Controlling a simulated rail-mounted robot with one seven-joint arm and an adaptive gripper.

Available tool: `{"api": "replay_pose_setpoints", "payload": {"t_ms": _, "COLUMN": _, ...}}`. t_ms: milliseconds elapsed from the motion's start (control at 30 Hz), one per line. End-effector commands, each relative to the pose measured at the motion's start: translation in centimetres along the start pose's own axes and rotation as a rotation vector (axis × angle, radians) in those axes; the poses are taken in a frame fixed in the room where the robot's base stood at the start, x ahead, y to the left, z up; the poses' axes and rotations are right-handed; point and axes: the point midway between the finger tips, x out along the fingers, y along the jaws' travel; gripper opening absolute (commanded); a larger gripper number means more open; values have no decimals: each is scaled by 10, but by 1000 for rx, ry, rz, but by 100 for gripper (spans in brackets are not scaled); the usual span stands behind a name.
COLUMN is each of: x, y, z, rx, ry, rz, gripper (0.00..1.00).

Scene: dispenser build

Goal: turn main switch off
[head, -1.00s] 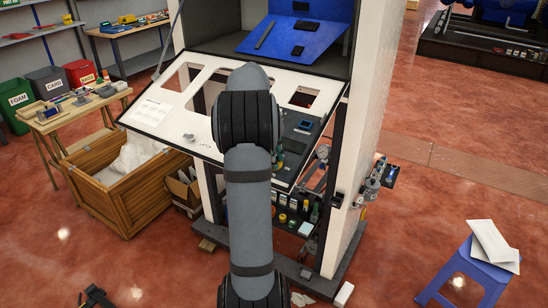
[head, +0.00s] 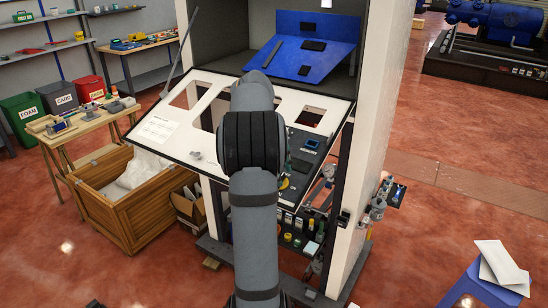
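The dispenser cabinet (head: 376,120) stands in the middle, with a tilted white front panel (head: 158,131). A small grey knob or handle (head: 196,156) sits on the panel's lower left. A small dark box (head: 344,218) is mounted on the cabinet's right side, with grey fittings (head: 376,210) beside it. I cannot tell which of these, if any, is the main switch. My arm rises in front of the cabinet and covers the middle of the panel. My gripper does not show; it is hidden behind the arm or outside the picture.
A wooden crate (head: 128,222) with white packing and an open cardboard box (head: 188,207) stand left of the cabinet. A workbench (head: 62,142) and bins (head: 28,112) are farther left. A blue stool (head: 462,290) with white sheets is at lower right.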

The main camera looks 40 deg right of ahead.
Motion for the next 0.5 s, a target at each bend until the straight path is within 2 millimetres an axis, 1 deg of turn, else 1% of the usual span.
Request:
{"api": "replay_pose_setpoints", "payload": {"t_ms": 33, "x": -13, "y": -1, "z": -2, "rx": 1, "ry": 6, "rz": -4, "gripper": 35}}
{"api": "replay_pose_setpoints", "payload": {"t_ms": 200, "x": -49, "y": 0, "z": -2, "rx": 0, "ry": 5, "rz": -3, "gripper": 35}}
{"api": "replay_pose_setpoints", "payload": {"t_ms": 333, "x": -70, "y": 0, "z": -1, "rx": 1, "ry": 3, "rz": -2, "gripper": 35}}
{"api": "replay_pose_setpoints", "payload": {"t_ms": 400, "x": -78, "y": 0, "z": -1, "rx": 0, "ry": 3, "rz": -2, "gripper": 35}}
{"api": "replay_pose_setpoints", "payload": {"t_ms": 500, "x": -86, "y": 0, "z": 0, "rx": -1, "ry": 1, "rz": -1, "gripper": 35}}
